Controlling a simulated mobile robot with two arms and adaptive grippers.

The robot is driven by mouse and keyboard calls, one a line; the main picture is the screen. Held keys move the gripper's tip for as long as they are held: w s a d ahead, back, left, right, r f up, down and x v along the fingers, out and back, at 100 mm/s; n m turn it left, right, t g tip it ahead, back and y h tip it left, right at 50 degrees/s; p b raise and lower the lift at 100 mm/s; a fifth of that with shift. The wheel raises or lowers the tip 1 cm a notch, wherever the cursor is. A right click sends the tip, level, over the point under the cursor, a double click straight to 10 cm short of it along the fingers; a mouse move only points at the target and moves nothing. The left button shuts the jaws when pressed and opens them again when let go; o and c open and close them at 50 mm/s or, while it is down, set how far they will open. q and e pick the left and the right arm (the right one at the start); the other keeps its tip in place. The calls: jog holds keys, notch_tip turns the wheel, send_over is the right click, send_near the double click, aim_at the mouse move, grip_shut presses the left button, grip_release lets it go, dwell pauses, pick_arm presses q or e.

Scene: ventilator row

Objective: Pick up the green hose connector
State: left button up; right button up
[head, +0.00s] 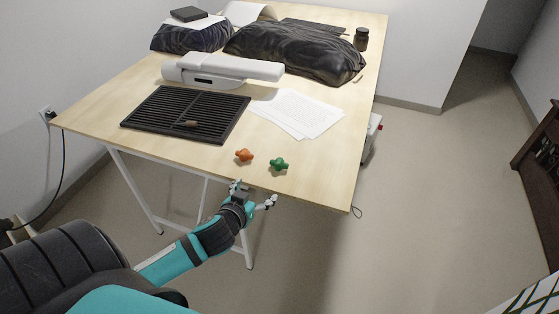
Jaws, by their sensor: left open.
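The green hose connector (279,164) lies on the wooden table (310,183) near its front edge. An orange connector (244,156) lies a little to its left. My left gripper (254,192) is open and empty at the table's front edge, in front of the two connectors and slightly left of the green one. It is apart from both. The right gripper does not show in the head view.
A black slatted tray (163,126) with a small object on it lies at the left. White papers (308,112), a white device (222,69), black bags (295,50) and a dark jar (361,39) lie farther back. The table's right front is clear.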

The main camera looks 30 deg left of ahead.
pick_arm(q)
notch_tip(320, 180, up, 5)
jog(key=t+p, duration=0.1)
send_near(278, 162)
jog(key=x, duration=0.4)
jog(key=shift+w+a+r, duration=0.15)
jog(key=shift+w, duration=0.25)
jog(key=shift+f+p+x, duration=0.15)
jog(key=shift+p+x, duration=0.1)
jog(key=shift+x, duration=1.3)
jog(key=shift+f+p+x, duration=0.1)
jog(key=shift+p+x, duration=0.1)
jog(key=shift+x, duration=1.35)
jog(key=shift+s, duration=0.15)
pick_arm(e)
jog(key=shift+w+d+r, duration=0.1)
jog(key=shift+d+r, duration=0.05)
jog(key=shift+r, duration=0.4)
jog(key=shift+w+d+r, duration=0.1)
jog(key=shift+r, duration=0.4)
pick_arm(q)
jog(key=shift+c, duration=0.3)
jog(key=c, duration=0.9)
